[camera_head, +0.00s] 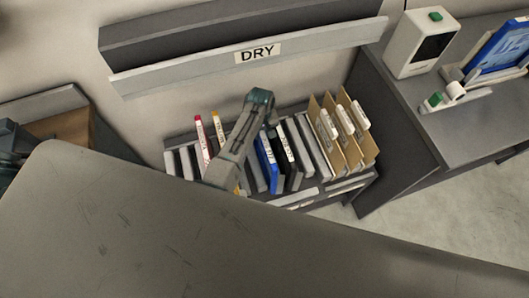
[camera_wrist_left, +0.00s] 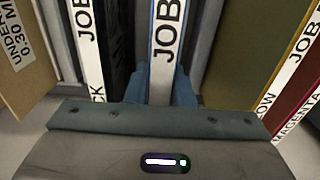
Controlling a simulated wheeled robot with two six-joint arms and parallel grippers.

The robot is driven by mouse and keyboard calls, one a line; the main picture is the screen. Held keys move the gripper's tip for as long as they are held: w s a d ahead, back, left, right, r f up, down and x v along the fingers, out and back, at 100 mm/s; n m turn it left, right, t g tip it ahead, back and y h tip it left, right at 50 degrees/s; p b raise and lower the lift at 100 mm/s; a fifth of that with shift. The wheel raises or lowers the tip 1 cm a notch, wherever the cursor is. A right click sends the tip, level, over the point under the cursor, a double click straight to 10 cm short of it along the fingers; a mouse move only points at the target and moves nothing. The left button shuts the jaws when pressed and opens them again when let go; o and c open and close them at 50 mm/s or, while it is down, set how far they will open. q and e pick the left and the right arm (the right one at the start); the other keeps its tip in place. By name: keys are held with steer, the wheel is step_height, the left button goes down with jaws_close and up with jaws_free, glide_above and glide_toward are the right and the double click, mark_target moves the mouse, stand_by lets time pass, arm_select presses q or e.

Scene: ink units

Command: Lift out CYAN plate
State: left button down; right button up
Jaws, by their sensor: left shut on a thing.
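The cyan plate, seen as a blue plate (camera_head: 266,168), stands upright in the rack between a grey plate and a black plate. In the left wrist view its white label edge (camera_wrist_left: 167,38) reads "JOB", with thin blue borders. My left gripper (camera_head: 269,119) is at the top of this plate, and its fingers (camera_wrist_left: 161,90) are shut on the plate's edge. The plate's lower part is hidden, and I cannot tell whether it is raised. My right gripper is not in view.
The rack (camera_head: 292,199) also holds a magenta plate (camera_head: 202,138), a yellow plate (camera_head: 219,132), a black plate (camera_head: 288,157) and several tan folders (camera_head: 345,140). A ledge marked "DRY" (camera_head: 260,52) is behind. A counter with a white device (camera_head: 421,42) stands right.

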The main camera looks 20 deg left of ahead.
arm_select(q)
step_height(320, 180, up, 3)
steer(key=shift+f+p, duration=0.15)
steer(key=shift+p, duration=0.55)
steer(key=shift+r, duration=2.55)
steer(key=shift+f, duration=0.1)
